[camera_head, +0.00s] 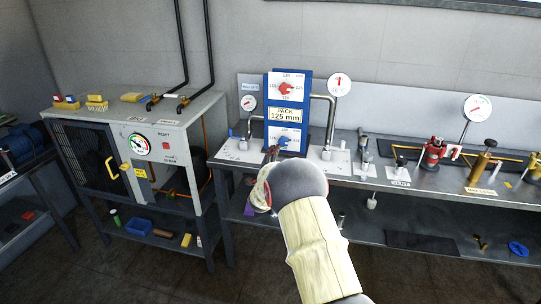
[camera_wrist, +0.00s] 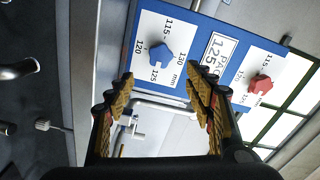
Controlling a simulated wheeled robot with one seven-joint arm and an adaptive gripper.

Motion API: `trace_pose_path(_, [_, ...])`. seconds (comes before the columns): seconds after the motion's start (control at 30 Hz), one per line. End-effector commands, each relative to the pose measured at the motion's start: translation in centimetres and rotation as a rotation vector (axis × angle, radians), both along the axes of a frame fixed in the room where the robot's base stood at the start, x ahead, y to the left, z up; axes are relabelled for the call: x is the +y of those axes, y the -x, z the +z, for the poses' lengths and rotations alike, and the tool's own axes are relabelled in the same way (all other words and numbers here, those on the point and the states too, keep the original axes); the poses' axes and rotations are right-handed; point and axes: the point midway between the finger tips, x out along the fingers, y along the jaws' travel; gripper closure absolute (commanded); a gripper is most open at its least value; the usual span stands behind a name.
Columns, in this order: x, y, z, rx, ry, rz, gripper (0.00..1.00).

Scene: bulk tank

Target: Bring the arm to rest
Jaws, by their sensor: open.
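My arm rises from the bottom of the head view, with a cream-coloured sleeve and a grey rounded joint in front of the bench. My gripper (camera_wrist: 160,90) is open and empty in the wrist view, its two yellow-and-black fingers apart. It faces the blue panel (camera_wrist: 195,25). A blue knob (camera_wrist: 160,53) lies beyond the gap between the fingers, and a red knob (camera_wrist: 260,84) is to the right. No finger visibly touches a knob. In the head view the panel (camera_head: 303,95) stands upright on the bench, and my gripper is mostly hidden by the arm.
The metal bench (camera_head: 370,170) carries pipes, gauges, a red valve (camera_head: 432,153) and a brass valve (camera_head: 481,162). A grey cabinet (camera_head: 185,145) with a gauge and yellow handle stands to the left. The bench's lower shelf (camera_head: 375,222) holds small items. Floor is free in front.

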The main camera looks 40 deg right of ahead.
Motion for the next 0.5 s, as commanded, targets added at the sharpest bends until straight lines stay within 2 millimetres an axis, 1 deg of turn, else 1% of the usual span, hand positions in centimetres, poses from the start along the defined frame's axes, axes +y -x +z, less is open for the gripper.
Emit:
trace_pose_path(0.2, [0.0, 0.0, 0.0, 0.000, 0.000, 0.000, 0.46])
trace_pose_path(0.27, [0.2, -0.1, 0.3, 0.004, 0.000, 0.007, 0.46])
trace_pose_path(0.3, [0.6, -0.3, 0.8, 0.011, 0.001, 0.017, 0.46])
trace_pose_path(0.37, [1.8, -0.7, 2.1, 0.033, 0.000, 0.049, 0.46])
trace_pose_path(0.43, [4.0, -1.2, 4.2, 0.080, 0.000, 0.107, 0.46])
trace_pose_path(0.47, [5.3, -1.4, 5.3, 0.107, 0.003, 0.141, 0.46])
trace_pose_path(0.5, [7.3, -1.6, 6.9, 0.148, 0.006, 0.191, 0.46])
